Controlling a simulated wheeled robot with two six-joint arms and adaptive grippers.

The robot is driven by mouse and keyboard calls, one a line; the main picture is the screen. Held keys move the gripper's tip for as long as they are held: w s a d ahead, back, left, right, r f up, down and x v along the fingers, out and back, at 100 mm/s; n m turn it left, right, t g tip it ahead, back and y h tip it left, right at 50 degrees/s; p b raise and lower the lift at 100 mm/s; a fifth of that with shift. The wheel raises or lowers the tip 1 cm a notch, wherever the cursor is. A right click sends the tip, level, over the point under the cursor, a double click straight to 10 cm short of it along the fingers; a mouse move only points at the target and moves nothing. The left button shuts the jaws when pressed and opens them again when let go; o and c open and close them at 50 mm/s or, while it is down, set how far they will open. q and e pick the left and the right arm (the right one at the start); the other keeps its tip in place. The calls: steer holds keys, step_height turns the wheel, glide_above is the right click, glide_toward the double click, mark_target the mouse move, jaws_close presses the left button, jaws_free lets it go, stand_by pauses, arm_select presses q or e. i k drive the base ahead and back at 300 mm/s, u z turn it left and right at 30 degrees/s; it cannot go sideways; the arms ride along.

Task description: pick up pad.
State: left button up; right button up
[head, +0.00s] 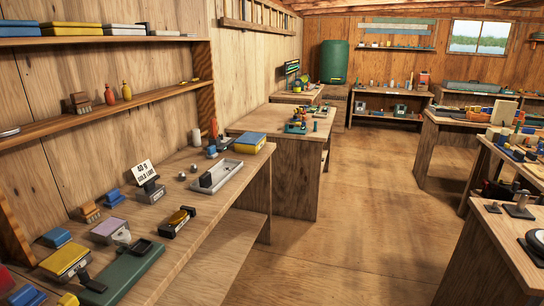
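No object in view is clearly marked as the pad, and I cannot tell which it is. A flat dark green slab (122,275), perhaps a mat or pad, lies at the near end of the left workbench (215,215), with small dark items on it. Behind it stand a yellow-topped box (64,262) and a box with a purple top (108,230). Small blue blocks (56,237) lie near the wall. Neither of my grippers shows in the head view.
A grey tray (217,176), a blue and yellow box (250,143) and a sign (145,174) stand farther along the bench. Wall shelves (150,98) hang above. Benches with tackle line the right side (510,228). The wooden floor (360,215) between is clear.

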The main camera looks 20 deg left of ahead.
mark_target(212, 154)
steer(key=u, duration=0.75)
steer(key=i, duration=1.85)
steer(key=u, duration=0.8)
